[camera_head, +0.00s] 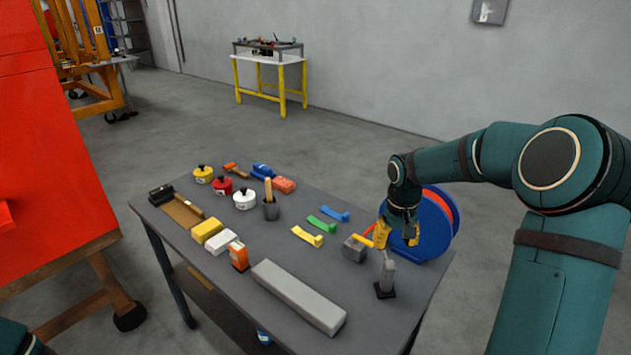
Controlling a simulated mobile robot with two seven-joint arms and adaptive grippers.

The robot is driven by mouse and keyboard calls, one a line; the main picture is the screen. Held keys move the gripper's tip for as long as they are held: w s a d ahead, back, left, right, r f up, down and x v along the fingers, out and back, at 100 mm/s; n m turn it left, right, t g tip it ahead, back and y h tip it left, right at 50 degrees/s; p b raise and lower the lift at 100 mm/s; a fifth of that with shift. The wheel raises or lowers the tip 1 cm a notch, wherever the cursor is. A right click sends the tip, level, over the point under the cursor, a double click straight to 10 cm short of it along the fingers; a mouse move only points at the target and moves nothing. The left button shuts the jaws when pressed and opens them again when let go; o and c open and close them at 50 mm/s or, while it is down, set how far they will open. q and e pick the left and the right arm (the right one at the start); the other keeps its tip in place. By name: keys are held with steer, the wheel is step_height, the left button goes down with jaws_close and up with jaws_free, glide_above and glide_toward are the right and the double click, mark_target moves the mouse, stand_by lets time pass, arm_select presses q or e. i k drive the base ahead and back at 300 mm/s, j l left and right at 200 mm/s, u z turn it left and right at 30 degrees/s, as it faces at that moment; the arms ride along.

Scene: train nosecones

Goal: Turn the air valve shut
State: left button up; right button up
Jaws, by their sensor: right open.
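What looks like the air valve is a small grey block (355,250) with a yellow lever, near the right end of the grey table. The lever slants up to the right from the block's top. My right gripper (397,236) points down with its yellow fingertips apart, open and empty. It is just right of the valve, in front of the blue hose reel (433,238). I cannot tell whether a finger touches the lever. My left gripper is out of view.
A grey upright tool on a black base (385,277) stands just below my right gripper. A long grey block (298,296) lies at the table's (376,318) front. Coloured levers, lidded pots, a brush cup (270,210) and small boxes fill the middle and left. A red body (45,160) stands at left.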

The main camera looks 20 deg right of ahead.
mark_target(357, 238)
steer(key=k, duration=1)
